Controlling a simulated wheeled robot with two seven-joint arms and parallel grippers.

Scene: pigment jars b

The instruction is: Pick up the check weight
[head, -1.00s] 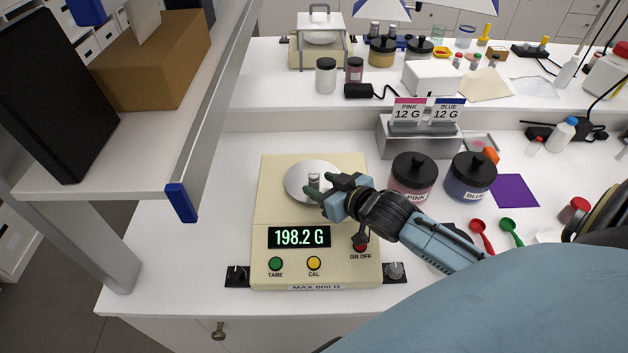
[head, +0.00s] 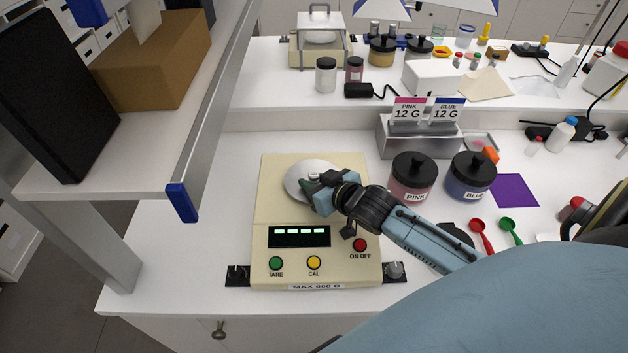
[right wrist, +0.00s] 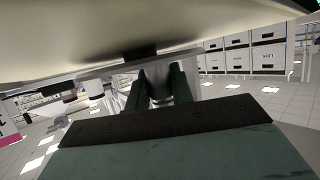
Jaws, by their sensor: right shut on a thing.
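The check weight is a small metal piece on the round pan (head: 298,178) of the cream balance (head: 275,218). In the head view my right gripper (head: 312,181) is over the pan and hides nearly all of the weight. It is shut on the weight. In the right wrist view the two dark green fingers (right wrist: 161,95) stand on either side of the grey weight (right wrist: 157,84), right by the pan. I cannot tell whether the weight is clear of the pan. The balance display (head: 299,236) shows dashes. My left gripper is not in view.
A pink jar (head: 413,178) and a blue jar (head: 471,176) stand right of the balance, close to my right forearm. A metal card holder (head: 392,142) is behind them. Red (head: 480,234) and green (head: 511,229) scoops lie further right. A shelf (head: 110,150) overhangs at left.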

